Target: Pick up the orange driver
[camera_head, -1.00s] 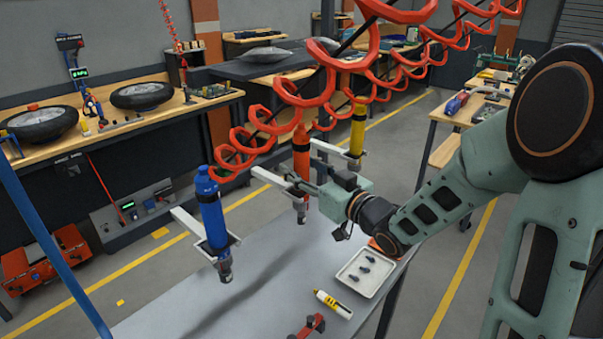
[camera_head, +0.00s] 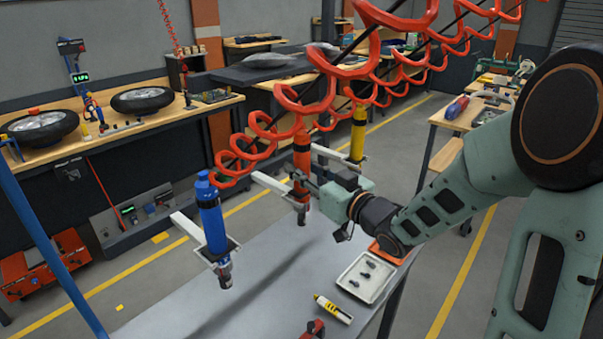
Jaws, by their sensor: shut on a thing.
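The orange driver (camera_head: 302,153) hangs upright between the blue and yellow drivers, its lower end above the grey bench. A white holder arm (camera_head: 268,183) reaches to it from the left. My gripper (camera_head: 306,184) comes in from the right at the driver's lower body and is shut on it. The fingertips are small and partly hidden against the driver. I cannot tell whether the driver is clear of its holder.
The blue driver (camera_head: 211,218) hangs at the left and the yellow driver (camera_head: 357,135) behind at the right. Red coiled hoses (camera_head: 335,65) cross above. A white tray (camera_head: 347,283) with small dark parts and a yellow marker (camera_head: 332,308) lie on the grey bench (camera_head: 262,292).

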